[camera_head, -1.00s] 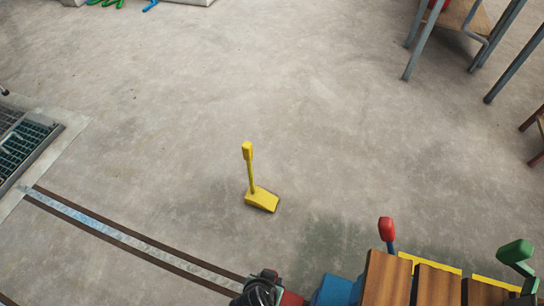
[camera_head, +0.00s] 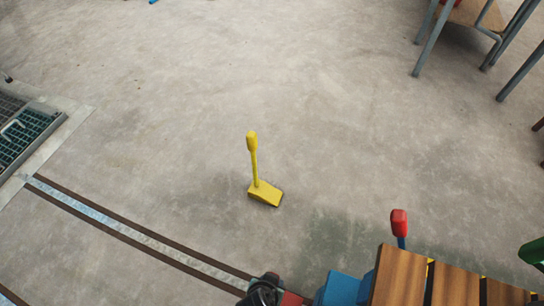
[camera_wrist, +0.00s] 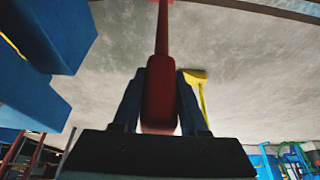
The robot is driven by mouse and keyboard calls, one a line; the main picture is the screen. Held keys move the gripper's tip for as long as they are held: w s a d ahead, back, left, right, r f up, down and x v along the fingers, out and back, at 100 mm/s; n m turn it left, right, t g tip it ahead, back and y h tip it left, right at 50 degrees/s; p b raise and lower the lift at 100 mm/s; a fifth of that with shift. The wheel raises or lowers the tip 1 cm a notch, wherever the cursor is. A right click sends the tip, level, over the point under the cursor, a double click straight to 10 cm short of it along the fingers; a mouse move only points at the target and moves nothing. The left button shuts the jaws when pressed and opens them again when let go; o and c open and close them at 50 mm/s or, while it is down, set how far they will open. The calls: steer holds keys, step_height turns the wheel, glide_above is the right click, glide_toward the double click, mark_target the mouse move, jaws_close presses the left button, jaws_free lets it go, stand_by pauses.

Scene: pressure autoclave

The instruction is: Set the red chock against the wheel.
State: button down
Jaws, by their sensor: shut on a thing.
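In the wrist view, my gripper (camera_wrist: 162,76) is shut on the red handle of the red chock (camera_wrist: 160,105), with one dark finger on each side. A thin red shaft (camera_wrist: 162,30) runs from the handle to the top edge, where the rest of the chock is out of view. In the head view, a dark part at the bottom edge is likely my wrist. A small red patch (camera_head: 292,299) shows beside it; I cannot tell whether it is the chock. I cannot make out a wheel in either view.
A yellow chock (camera_head: 265,194) with an upright handle stands on open floor; it also shows in the wrist view (camera_wrist: 196,77). A wooden-decked cart (camera_head: 400,280) with blue parts and a red-knobbed lever (camera_head: 399,222) fills the lower right. A table leg (camera_head: 428,45) stands at upper right.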

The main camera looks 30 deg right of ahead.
steer(key=shift+f, duration=0.1)
steer(key=shift+c, duration=2.2)
jaws_free()
steer(key=p+v, duration=0.5)
steer(key=v, duration=0.7)
